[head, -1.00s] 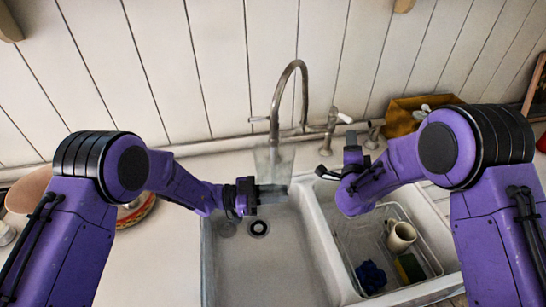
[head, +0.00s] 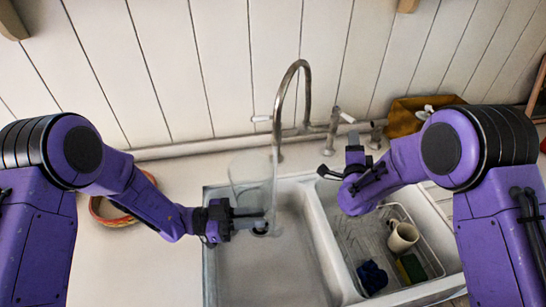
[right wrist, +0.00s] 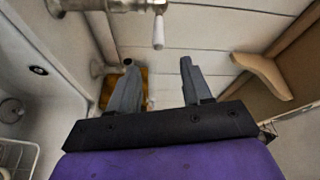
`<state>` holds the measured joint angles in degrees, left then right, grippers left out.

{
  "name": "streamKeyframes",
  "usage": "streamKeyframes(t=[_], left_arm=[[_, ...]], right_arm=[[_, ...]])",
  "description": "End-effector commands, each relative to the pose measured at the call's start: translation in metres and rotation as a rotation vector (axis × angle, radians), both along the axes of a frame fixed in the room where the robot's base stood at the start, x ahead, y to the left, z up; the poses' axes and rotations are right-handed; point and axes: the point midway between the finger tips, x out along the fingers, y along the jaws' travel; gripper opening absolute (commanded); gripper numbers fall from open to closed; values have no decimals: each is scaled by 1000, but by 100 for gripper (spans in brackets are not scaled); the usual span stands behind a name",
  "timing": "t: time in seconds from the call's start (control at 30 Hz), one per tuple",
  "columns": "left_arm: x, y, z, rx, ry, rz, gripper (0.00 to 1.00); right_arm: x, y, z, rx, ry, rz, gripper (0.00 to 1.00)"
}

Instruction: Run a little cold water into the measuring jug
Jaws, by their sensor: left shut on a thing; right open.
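The clear measuring jug (head: 249,178) is at the left basin's back-left corner in the head view. My left gripper (head: 256,218) is shut on it, at its near side. The tall tap (head: 300,75) arches over, its spout end close to the jug's right side. A thin pale line runs down below the spout; I cannot tell whether it is water or the jug's edge. Any water level inside is unclear. My right gripper (head: 342,158) is open and empty near the right tap valve (head: 333,125); a white lever (right wrist: 158,31) shows beyond its fingers in the right wrist view.
The left basin (head: 285,275) is otherwise empty. The right basin holds a wire rack (head: 360,235) with a mug (head: 402,237), a dark blue cloth (head: 371,277) and a sponge (head: 411,268). A bowl (head: 115,215) stands on the left counter. A mustard-coloured thing (head: 402,118) lies behind.

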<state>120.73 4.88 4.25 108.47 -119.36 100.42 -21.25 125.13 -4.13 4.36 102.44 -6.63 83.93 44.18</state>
Motion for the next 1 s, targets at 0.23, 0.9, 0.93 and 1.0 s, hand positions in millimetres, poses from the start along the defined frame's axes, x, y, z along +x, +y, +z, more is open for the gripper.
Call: streamKeyframes(t=[0.23, 0.9, 0.93, 1.0], left_arm=[[0, 0, 0, 0, -1, 0, 0], [0, 0, 0, -1, -1, 0, 0], [0, 0, 0, -1, -1, 0, 0], [0, 0, 0, -1, -1, 0, 0]], right_arm=[[0, 0, 0, 0, 0, 0, 30], [70, 130, 127, -853, 291, 473, 0], [69, 131, 125, -924, 339, 494, 0], [65, 130, 121, -1093, 453, 541, 0]])
